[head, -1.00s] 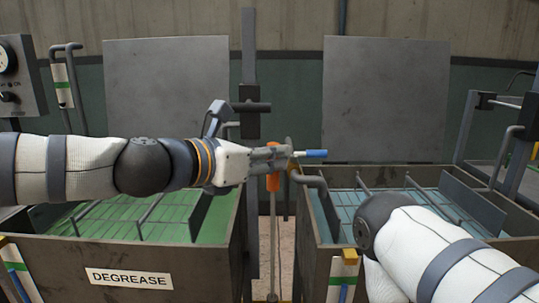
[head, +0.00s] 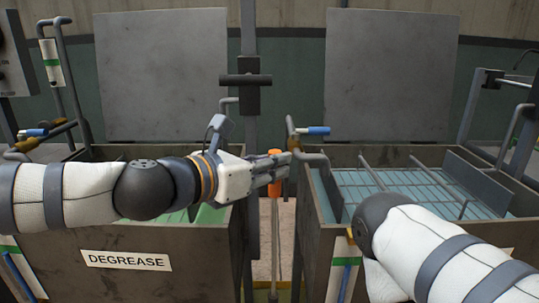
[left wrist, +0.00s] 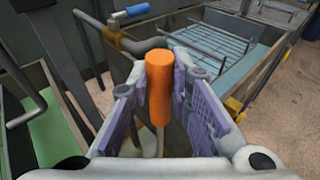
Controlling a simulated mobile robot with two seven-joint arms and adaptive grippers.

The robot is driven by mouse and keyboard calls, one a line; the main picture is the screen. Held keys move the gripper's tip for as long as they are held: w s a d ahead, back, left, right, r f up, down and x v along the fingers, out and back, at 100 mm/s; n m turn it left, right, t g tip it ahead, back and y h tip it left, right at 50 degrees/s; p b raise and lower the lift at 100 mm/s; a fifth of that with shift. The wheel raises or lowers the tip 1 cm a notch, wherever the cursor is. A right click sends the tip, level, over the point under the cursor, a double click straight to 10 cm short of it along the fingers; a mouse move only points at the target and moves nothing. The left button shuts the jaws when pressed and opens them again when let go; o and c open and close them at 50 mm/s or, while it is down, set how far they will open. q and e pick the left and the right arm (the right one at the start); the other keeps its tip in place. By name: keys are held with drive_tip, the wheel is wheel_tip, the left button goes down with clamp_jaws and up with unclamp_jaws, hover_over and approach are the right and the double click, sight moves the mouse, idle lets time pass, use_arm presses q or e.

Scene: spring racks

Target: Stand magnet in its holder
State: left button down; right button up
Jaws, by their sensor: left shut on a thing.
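The magnet shows as an orange handle (head: 275,206) on a thin rod that runs down between the two tanks. My left gripper (head: 272,171) is shut on this handle, which stands roughly upright with orange showing above and below the fingers. In the left wrist view, the orange handle (left wrist: 159,85) stands between the two fingers of the left gripper (left wrist: 160,105). The lower end of the rod is hard to make out, and I cannot identify the holder. My right arm enters at the lower right; its gripper is out of view.
The DEGREASE tank (head: 200,260) is at left and another tank (head: 318,225) at right, with a narrow gap between. A grey post (head: 250,115) stands behind the gap.

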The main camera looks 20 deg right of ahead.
sight(273, 222)
use_arm(q)
drive_tip(key=shift+f+b, duration=1.75)
drive_tip(key=shift+f, duration=2.8)
drive_tip(key=shift+f+b, duration=0.9)
drive_tip(key=shift+f, duration=0.85)
use_arm(e)
drive_tip(key=s+f+g, duration=0.2)
drive_tip(key=s+f, duration=0.4)
drive_tip(key=shift+f, duration=0.25)
use_arm(q)
drive_tip(key=shift+f, duration=0.15)
use_arm(e)
drive_tip(key=shift+f, duration=0.1)
use_arm(q)
drive_tip(key=shift+f+b, duration=1.5)
drive_tip(key=shift+f, duration=0.9)
use_arm(e)
drive_tip(key=shift+s+f+g, duration=0.25)
drive_tip(key=shift+s+f, duration=0.25)
drive_tip(key=shift+f, duration=0.2)
drive_tip(key=shift+s+f+g, duration=0.25)
drive_tip(key=shift+s+f, duration=0.25)
drive_tip(key=shift+f, duration=0.15)
use_arm(q)
drive_tip(key=c, duration=1.4)
unclamp_jaws()
drive_tip(key=shift+a, duration=0.1)
